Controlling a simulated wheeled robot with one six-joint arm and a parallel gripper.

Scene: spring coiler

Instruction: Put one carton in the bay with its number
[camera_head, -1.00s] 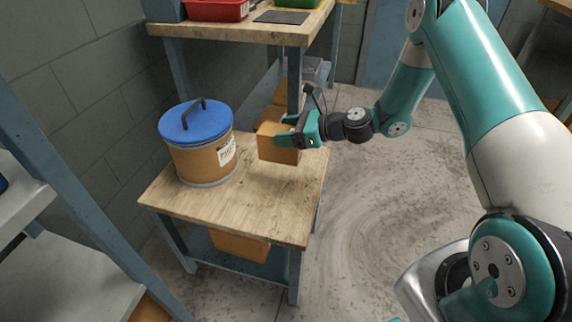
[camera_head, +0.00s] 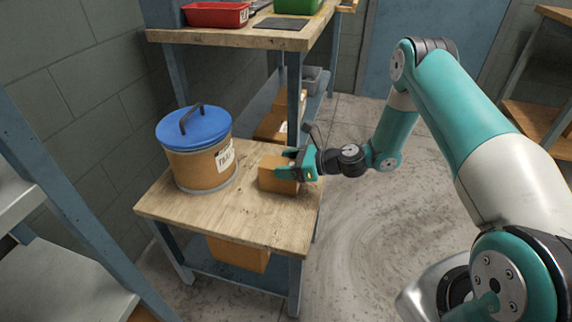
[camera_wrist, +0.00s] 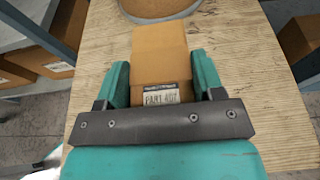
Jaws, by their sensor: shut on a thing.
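My gripper (camera_head: 297,165) is shut on a brown carton (camera_head: 276,174) at the right side of a small wooden table (camera_head: 220,215). The carton is upright and at or just above the tabletop; I cannot tell whether it touches. In the wrist view, the gripper's two teal fingers (camera_wrist: 159,70) flank the carton (camera_wrist: 159,48). A printed label (camera_wrist: 161,97) on its near face seems to read "PART 407", partly cut off by the gripper body. No bay number is readable.
A brown drum (camera_head: 203,168) with a blue lid (camera_head: 194,127) stands left of the carton. More cartons (camera_head: 271,127) sit on a lower shelf behind, and one (camera_head: 238,254) is under the table. A bench above holds a red tray (camera_head: 216,15). The table's front is clear.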

